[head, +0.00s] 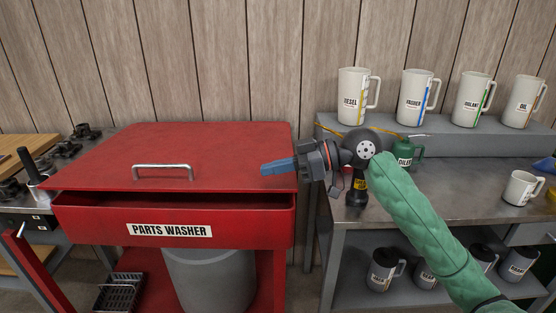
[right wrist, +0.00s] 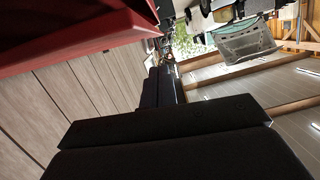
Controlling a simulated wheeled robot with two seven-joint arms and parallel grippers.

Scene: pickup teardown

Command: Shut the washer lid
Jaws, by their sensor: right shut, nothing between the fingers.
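The red washer lid (head: 225,155), with a metal handle (head: 162,168), lies nearly flat over the red parts washer (head: 100,228). A dark band shows between the lid's front edge and the tub, so the lid looks slightly raised at the front. My right gripper (head: 268,169) is shut and empty, with its blue fingers pointing left over the lid's right edge. I cannot tell whether they touch it. A red edge, likely of the washer (right wrist: 75,35), crosses the upper left of the right wrist view. My left gripper is not in view.
A steel bench (head: 450,185) stands to the right, with a green can (head: 404,153) and a dark spray bottle (head: 357,190) near my right arm. Several labelled jugs (head: 353,97) stand on a grey shelf behind. A black basket (head: 118,292) sits below the washer.

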